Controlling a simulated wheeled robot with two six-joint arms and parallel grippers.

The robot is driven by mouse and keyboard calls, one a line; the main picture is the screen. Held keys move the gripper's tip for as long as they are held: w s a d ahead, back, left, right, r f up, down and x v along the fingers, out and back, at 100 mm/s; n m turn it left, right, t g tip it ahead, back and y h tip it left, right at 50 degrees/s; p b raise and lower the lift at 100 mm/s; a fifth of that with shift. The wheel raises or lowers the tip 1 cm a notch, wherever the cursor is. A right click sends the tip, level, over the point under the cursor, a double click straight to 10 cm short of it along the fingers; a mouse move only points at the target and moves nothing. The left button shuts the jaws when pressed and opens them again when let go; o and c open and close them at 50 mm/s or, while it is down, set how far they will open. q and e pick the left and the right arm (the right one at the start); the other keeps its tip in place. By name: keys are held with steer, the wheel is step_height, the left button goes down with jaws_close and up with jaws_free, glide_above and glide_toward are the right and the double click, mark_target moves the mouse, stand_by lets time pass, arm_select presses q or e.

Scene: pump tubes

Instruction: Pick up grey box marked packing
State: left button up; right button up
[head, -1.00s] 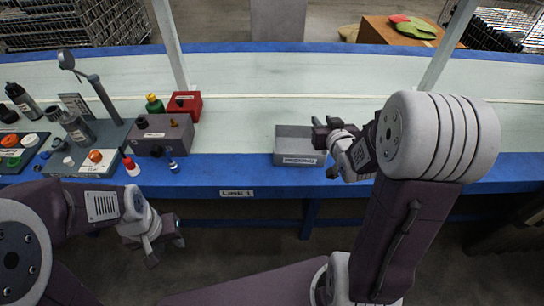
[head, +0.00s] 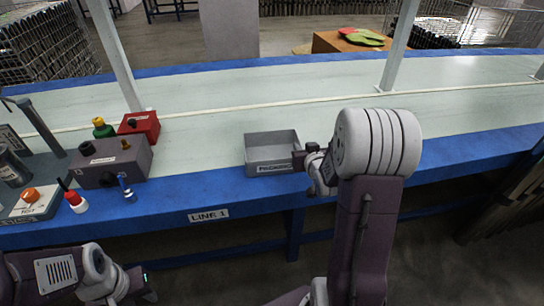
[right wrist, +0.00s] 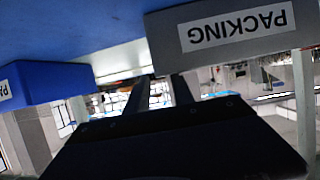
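The grey box marked PACKING (head: 272,167) is an open, empty tray on the near right part of the bench, its label facing me. In the right wrist view the box (right wrist: 225,55) shows upside down at upper right. My right gripper (head: 300,160) is beside the box's front right corner in the head view; whether it touches is unclear. Its two dark fingers (right wrist: 160,92) look apart in the right wrist view, with no box wall between them. My left gripper (head: 143,284) is low at the lower left, off the bench; its finger state is unclear.
A grey-purple control box (head: 125,160), a red box (head: 140,125) and small bottles stand left of the grey box. The blue bench edge (head: 180,198) carries a LINE 1 label (head: 208,214). White posts rise at the back. The belt (head: 230,110) behind the box is clear.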

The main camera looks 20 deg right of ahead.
mark_target(299, 143)
steer(key=b+x, duration=0.2)
steer(key=x, duration=0.2)
steer(key=shift+w+f, duration=0.15)
steer(key=shift+f, duration=0.15)
steer(key=shift+w+d+f, duration=0.1)
steer(key=shift+w, duration=0.2)
jaws_close()
stand_by(0.8)
